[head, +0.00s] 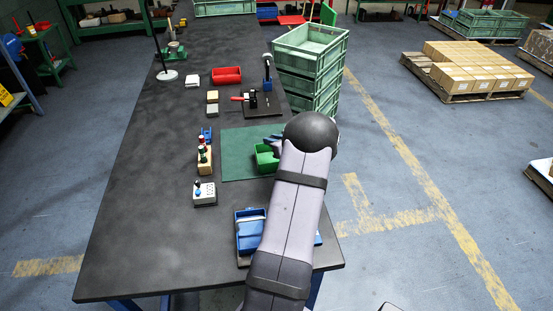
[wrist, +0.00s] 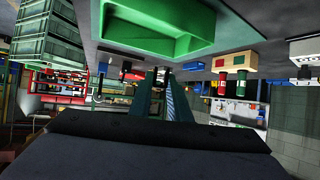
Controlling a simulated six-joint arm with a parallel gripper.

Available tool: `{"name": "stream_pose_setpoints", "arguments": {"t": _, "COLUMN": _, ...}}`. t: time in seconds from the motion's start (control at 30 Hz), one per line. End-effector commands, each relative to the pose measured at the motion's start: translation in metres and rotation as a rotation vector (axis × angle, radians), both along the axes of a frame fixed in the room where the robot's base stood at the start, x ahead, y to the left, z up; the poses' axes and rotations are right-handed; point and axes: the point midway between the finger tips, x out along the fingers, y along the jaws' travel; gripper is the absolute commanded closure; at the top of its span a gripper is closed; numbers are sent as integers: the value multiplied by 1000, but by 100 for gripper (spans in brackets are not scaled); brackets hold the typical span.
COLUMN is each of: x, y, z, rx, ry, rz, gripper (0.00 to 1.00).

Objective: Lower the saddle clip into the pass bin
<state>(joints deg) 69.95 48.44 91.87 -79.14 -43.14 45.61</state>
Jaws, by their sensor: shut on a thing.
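The green bin (head: 266,158), which I take for the pass bin, sits on a green mat (head: 235,142) on the dark bench, partly hidden by my arm in the head view. In the wrist view the green bin (wrist: 165,42) fills the upper middle, upside down. My gripper (wrist: 162,74) shows there with its two fingers close together, just below the bin's edge in the picture. In the head view my arm covers most of the gripper.
A red bin (head: 226,75) and a toggle clamp fixture (head: 262,102) lie beyond.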

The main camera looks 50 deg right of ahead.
Motion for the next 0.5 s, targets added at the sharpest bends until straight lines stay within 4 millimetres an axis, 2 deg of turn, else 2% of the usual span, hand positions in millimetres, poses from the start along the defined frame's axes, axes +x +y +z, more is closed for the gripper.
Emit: {"name": "stream_pose_setpoints", "arguments": {"t": 0.5, "x": 6, "y": 21, "z": 0, "rx": 0, "ry": 0, "rz": 0, "gripper": 100}}
